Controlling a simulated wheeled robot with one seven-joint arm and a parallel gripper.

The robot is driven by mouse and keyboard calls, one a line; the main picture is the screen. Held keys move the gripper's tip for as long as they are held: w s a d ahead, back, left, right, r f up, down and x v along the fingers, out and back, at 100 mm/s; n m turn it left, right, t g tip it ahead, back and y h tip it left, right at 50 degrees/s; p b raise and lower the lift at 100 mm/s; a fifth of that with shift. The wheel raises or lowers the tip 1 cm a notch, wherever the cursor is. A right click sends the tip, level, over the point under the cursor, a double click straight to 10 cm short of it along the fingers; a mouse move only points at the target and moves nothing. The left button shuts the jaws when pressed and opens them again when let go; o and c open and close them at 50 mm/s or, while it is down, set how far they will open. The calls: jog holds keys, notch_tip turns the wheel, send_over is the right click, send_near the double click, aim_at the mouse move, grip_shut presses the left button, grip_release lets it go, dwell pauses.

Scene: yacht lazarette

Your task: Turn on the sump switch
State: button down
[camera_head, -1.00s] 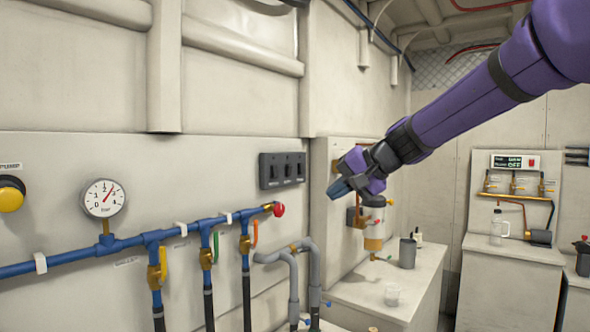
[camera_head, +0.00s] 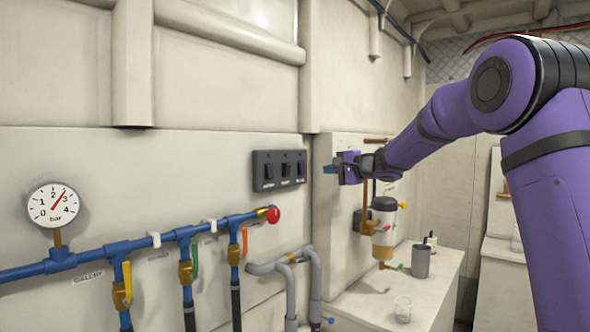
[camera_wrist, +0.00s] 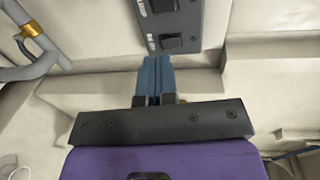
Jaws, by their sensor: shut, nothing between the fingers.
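A dark grey switch panel (camera_head: 279,184) with three black rocker switches is mounted on the pale wall. Its labels are too small to read, so I cannot tell which switch is the sump one. My gripper (camera_head: 329,169) is shut and empty, its blue fingers pointing left, just right of the panel and apart from it. In the wrist view, the shut blue fingertips (camera_wrist: 155,62) point up toward the panel's near end (camera_wrist: 194,28). The near rocker switch (camera_wrist: 178,41) shows just beyond the fingertips, and part of another switch (camera_wrist: 160,5) is at the top edge.
Below the panel runs a blue pipe (camera_head: 150,243) with a red end knob (camera_head: 273,215), several valve handles and a pressure gauge (camera_head: 53,204). Grey bent pipes (camera_head: 313,280) are lower right. A filter unit (camera_head: 383,222) hangs beyond my gripper, above a pale counter with a grey cup (camera_head: 420,261).

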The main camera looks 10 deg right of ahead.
aim_at(288, 168)
jog(key=x, duration=1.2)
jog(key=shift+w+a+r, duration=0.2)
jog(key=shift+a+r, duration=0.05)
jog(key=shift+r, duration=0.1)
jog(key=shift+w+a+r, duration=0.15)
jog(key=shift+w+a, duration=0.25)
jog(key=shift+w, duration=0.15)
